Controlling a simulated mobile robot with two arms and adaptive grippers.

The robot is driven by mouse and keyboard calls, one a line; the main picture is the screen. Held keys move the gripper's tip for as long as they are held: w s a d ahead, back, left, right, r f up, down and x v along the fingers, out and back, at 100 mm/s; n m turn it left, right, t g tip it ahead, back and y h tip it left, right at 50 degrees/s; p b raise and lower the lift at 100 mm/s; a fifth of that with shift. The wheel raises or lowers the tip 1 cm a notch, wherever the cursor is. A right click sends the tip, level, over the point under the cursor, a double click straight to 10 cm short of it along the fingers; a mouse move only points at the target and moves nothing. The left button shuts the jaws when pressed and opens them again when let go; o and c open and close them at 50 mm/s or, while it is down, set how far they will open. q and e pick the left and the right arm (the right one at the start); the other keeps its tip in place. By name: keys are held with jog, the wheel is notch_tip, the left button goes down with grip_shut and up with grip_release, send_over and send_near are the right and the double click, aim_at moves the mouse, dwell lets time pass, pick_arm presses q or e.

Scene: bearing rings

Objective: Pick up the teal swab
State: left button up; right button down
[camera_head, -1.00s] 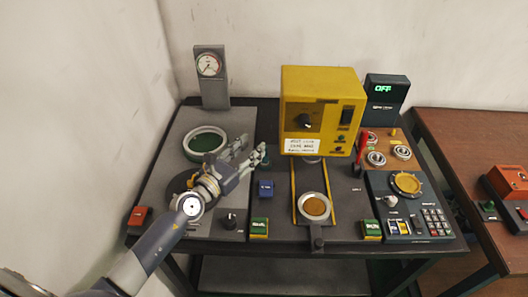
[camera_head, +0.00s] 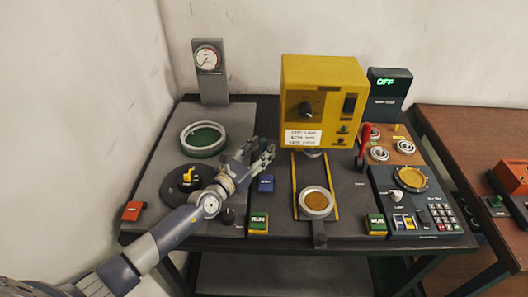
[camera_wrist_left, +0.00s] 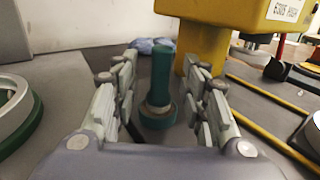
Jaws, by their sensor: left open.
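The teal swab (camera_wrist_left: 161,75) stands upright in a small round teal base (camera_wrist_left: 158,114) in the left wrist view. It shows between the two open fingers of my left gripper (camera_wrist_left: 160,92), with gaps on both sides; neither finger visibly touches it. In the head view my left gripper (camera_head: 262,151) reaches over the grey plate beside the yellow machine, and its fingers hide the swab. My right gripper is not in view.
The yellow machine (camera_head: 323,95) stands close on the right. A ring with a green floor (camera_head: 203,139) and a black round fixture (camera_head: 187,181) lie to the left. A blue block (camera_head: 266,184) sits just in front. Bearing rings (camera_head: 378,153) lie farther right.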

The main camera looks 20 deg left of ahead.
aim_at(264, 139)
pick_arm(q)
jog(key=shift+x, duration=1.15)
grip_shut()
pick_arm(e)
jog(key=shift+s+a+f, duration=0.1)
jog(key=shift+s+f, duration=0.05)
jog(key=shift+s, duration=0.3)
pick_arm(q)
jog(key=shift+r, duration=0.15)
